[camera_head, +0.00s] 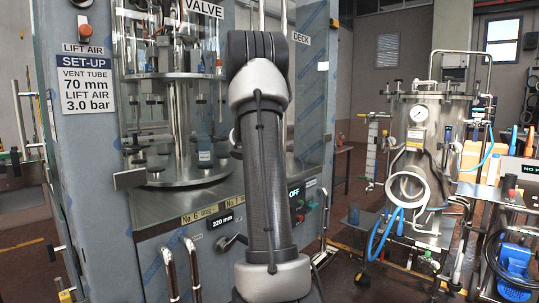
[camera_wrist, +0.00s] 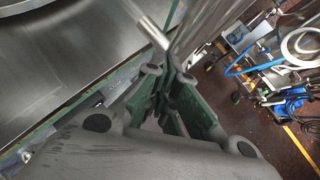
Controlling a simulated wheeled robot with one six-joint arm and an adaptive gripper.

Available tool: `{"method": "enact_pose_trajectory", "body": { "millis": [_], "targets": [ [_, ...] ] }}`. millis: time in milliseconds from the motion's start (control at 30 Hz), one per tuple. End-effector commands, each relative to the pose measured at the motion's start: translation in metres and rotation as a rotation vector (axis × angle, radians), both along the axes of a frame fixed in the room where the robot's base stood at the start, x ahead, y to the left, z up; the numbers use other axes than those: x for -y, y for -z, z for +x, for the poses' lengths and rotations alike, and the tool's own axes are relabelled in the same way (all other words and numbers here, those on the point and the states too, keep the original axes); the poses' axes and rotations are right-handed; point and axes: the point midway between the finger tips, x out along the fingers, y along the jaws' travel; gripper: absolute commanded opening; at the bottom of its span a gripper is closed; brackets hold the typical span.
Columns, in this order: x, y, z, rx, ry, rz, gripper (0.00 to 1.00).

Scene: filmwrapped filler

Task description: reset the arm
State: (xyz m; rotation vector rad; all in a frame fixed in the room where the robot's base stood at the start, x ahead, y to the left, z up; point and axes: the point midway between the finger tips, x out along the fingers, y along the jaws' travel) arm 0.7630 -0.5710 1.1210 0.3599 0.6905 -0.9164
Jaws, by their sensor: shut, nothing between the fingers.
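My arm (camera_head: 264,165) rises through the middle of the head view, with its dark elbow joint at the top. My gripper does not show in the head view. In the wrist view my gripper (camera_wrist: 174,78) is shut, with green-grey fingers brought together and nothing held. It points past the edge of a steel deck (camera_wrist: 70,60), near blurred metal bars (camera_wrist: 205,28). I cannot tell the exact gap between the fingertips and the bars.
A film-wrapped filling machine (camera_head: 175,130) with clear panels stands close, behind my arm. Steel handles (camera_head: 170,270) stick out at its front. A steel tank (camera_head: 420,130) with a gauge and blue hoses stands at the right. A blue pump (camera_head: 515,268) sits low right. Brown floor (camera_head: 345,210) lies between.

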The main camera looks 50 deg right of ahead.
Motion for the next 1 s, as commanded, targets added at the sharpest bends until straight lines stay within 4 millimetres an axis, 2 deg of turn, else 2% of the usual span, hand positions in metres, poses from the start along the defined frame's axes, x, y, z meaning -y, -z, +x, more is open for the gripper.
{"method": "enact_pose_trajectory", "body": {
  "millis": [500, 867, 1000],
  "targets": [
    [-0.001, -0.049, -0.052, 0.001, 0.003, -0.002, 0.00],
    [-0.001, -0.052, -0.057, 0.004, 0.006, 0.003, 0.00],
    [-0.001, -0.051, -0.060, 0.076, 0.111, 0.064, 0.00]
  ]
}}
